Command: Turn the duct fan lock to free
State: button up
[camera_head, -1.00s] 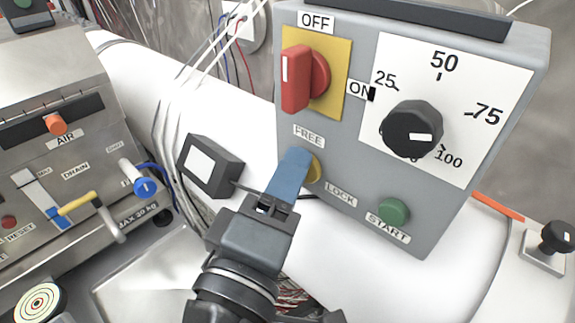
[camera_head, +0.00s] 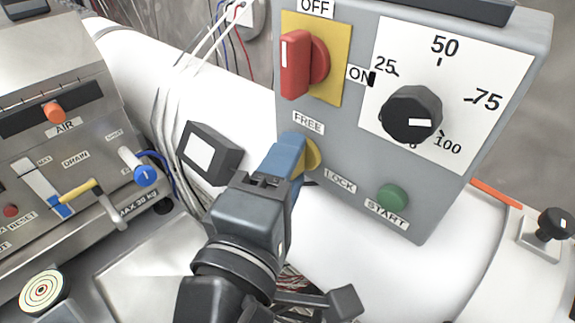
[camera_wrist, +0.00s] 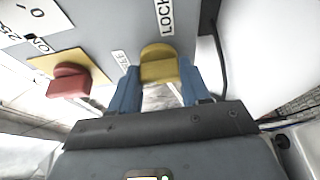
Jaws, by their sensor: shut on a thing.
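The duct fan lock is a yellow knob (camera_head: 314,154) low on the grey control box, between the FREE label (camera_head: 308,123) and the LOCK label (camera_head: 340,181). My gripper (camera_head: 290,150) reaches it from the lower left, and its blue finger hides the knob's left part. In the wrist view the yellow knob (camera_wrist: 158,62) sits between the two blue fingertips of my gripper (camera_wrist: 158,72), which is shut on it. The LOCK label (camera_wrist: 166,17) is above the knob there and the FREE label (camera_wrist: 120,60) is left of it. I cannot tell exactly where the knob points.
Above the lock is a red OFF/ON switch (camera_head: 297,65). A black dial (camera_head: 411,115) and a green START button (camera_head: 392,198) are to the right. A small dark box (camera_head: 208,152) and loose cables stand left of my gripper. A metal panel (camera_head: 60,130) fills the left side.

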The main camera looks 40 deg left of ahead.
jog(key=o, duration=1.1)
jog(key=shift+c, duration=0.2)
jog(key=b+v, duration=0.1)
jog(key=v, duration=0.6)
jog(key=shift+s+b, duration=0.35)
jog(key=shift+b, duration=0.05)
jog(key=d+f+m+g, duration=0.3)
jog(key=d+f+m, duration=0.4)
jog(key=d+f, duration=1)
jog(key=s+d+m+h, duration=0.5)
jog(key=s+d+m, duration=0.9)
jog(key=d, duration=0.5)
jog(key=shift+s+d+r+m+t+h, duration=0.3)
jog(key=shift+s+r+m, duration=0.1)
jog(key=shift+s+r, duration=0.1)
